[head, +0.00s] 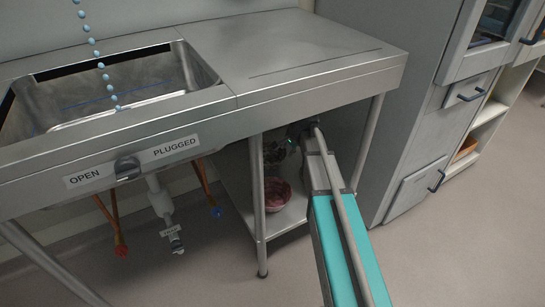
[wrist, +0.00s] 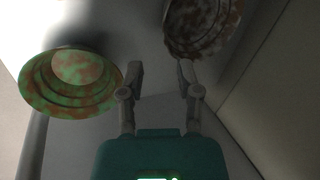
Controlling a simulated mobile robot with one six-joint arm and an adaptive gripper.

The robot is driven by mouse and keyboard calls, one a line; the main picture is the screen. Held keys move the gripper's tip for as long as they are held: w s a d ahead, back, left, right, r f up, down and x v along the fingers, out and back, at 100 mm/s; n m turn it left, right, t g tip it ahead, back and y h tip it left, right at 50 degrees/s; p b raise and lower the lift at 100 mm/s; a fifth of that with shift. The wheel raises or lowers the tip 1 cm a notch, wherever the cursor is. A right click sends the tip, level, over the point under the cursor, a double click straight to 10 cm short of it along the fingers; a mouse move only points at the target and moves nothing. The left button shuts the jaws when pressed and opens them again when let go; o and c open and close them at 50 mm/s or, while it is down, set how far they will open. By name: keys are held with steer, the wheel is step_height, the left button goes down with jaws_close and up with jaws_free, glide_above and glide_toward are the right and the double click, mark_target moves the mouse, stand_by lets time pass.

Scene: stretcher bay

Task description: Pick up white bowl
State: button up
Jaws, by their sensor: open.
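No plain white bowl shows. In the wrist view a whitish bowl with red-brown blotches (wrist: 202,28) is at the top right, beyond the right fingertip and partly cut off by the frame. A green and orange mottled bowl (wrist: 70,85) is at the left, beside the left finger. My gripper (wrist: 160,72) is open, with nothing between its fingers. In the head view a pinkish bowl (head: 277,193) sits on the lower shelf under the counter. My gripper (head: 301,129) is partly hidden under the counter edge, above and right of that bowl.
The steel sink counter (head: 310,45) overhangs the lower shelf (head: 287,217). A front table leg (head: 258,200) stands left of the pinkish bowl, another (head: 368,140) right of my arm. A grey cabinet (head: 415,110) is at the right. The floor in front is clear.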

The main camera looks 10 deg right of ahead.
mark_target(278, 164)
steer(key=shift+w, duration=0.15)
steer(key=shift+w+f, duration=0.1)
steer(key=b+x, duration=0.7)
steer(key=shift+w+f, duration=0.1)
steer(key=shift+f, duration=0.3)
steer(key=shift+w+f+b, duration=0.15)
steer(key=shift+f+b, duration=0.1)
steer(key=shift+b, duration=0.25)
stand_by(0.3)
steer(key=shift+b+x, duration=2.4)
steer(key=shift+x, duration=0.15)
